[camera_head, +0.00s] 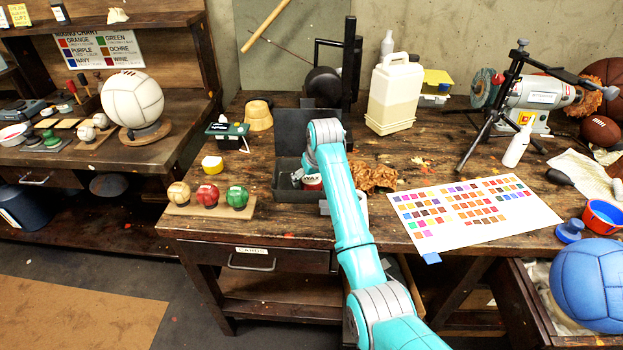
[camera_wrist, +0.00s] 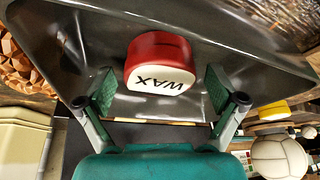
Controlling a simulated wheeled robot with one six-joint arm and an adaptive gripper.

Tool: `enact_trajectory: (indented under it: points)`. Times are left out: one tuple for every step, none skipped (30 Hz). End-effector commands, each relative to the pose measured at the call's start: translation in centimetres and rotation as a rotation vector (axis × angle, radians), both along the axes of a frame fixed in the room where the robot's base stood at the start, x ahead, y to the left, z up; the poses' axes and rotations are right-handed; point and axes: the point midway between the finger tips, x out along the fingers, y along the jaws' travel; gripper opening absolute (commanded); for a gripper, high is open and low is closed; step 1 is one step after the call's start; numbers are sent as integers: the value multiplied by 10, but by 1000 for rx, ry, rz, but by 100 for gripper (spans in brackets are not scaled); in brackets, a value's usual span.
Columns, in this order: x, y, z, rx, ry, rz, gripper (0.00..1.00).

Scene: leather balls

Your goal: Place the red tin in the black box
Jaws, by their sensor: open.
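The red tin (camera_wrist: 158,48) has a white face lettered WAX. In the wrist view it lies within the black box (camera_wrist: 215,35), against the box's dark inner surface. In the head view the tin (camera_head: 313,182) shows partly beside my arm, inside the box (camera_head: 287,196), whose lid stands raised behind. My gripper (camera_wrist: 160,90) is open, one finger on each side of the tin, with a visible gap at both sides. In the head view my arm hides the right part of the box and most of the gripper.
Three small balls on a wooden board (camera_head: 188,212) stand left of the box. A brown crumpled heap (camera_head: 373,176) lies close to its right. A white jug (camera_head: 394,95) stands behind, and a colour chart (camera_head: 470,212) lies flat at right.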

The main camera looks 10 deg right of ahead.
Motion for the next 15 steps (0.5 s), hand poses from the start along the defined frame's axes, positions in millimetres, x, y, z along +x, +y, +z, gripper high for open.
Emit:
enact_trajectory:
  points:
    - [0,0,3,0,-1,0,94]
    - [-1,0,5,0,-1,0,94]
    - [-2,0,9,0,-3,0,94]
    - [-3,-1,12,0,-4,0,94]
    - [-5,-1,16,1,-4,0,94]
    - [-7,-1,22,0,-4,0,94]
    - [-9,-2,27,0,-5,0,94]
    - [-11,-2,33,0,-4,0,94]
    - [-14,-2,41,0,-5,0,94]
    - [-17,-3,46,0,-5,0,94]
    - [-19,-3,52,0,-5,0,94]
    - [-22,-3,60,0,-5,0,94]
    - [-25,-4,66,0,-5,0,94]
    - [-27,-4,71,0,-5,0,94]
    - [-30,-4,78,0,-5,0,94]
